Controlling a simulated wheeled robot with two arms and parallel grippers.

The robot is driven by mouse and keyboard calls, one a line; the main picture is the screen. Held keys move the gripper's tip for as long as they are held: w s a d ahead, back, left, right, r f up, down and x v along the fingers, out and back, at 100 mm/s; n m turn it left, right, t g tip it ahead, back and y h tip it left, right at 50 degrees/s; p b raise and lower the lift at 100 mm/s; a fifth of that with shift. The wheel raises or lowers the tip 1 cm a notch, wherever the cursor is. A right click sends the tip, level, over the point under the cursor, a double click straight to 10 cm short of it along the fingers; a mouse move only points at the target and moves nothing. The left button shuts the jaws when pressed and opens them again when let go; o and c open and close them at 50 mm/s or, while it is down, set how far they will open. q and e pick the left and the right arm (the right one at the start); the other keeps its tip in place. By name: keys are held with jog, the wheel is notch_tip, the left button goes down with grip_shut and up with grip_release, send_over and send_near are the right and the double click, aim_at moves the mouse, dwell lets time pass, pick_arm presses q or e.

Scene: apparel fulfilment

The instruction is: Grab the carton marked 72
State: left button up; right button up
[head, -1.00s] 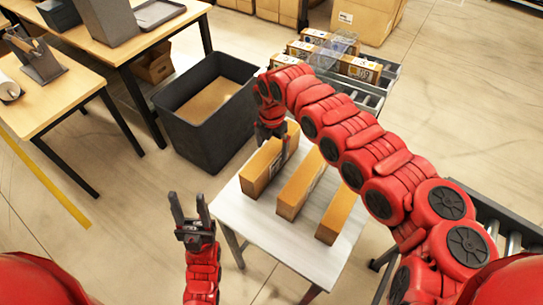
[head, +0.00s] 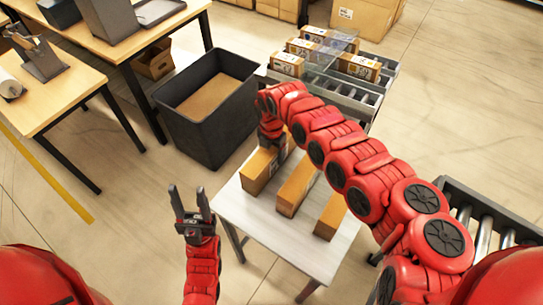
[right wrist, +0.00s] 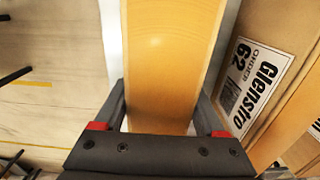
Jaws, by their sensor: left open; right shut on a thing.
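Three long tan cartons stand on a white table. My right gripper (head: 270,137) reaches down over the leftmost carton (head: 258,175). In the right wrist view, my right gripper (right wrist: 160,112) has its fingers on both sides of this carton (right wrist: 165,60) and is shut on it. No number on the held carton shows. The neighbouring middle carton (head: 297,187) has a label reading "Glenstro ORDER 62" in the right wrist view (right wrist: 250,82). The right carton (head: 331,217) shows no readable number. My left gripper (head: 188,192) is open and empty, left of the table.
The white table (head: 262,222) has bare space at its front. A dark grey bin (head: 207,130) with a brown bottom stands behind it to the left. Several labelled cartons (head: 357,66) sit on a roller conveyor behind. Wooden workbenches (head: 60,95) are at the left.

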grip_shut()
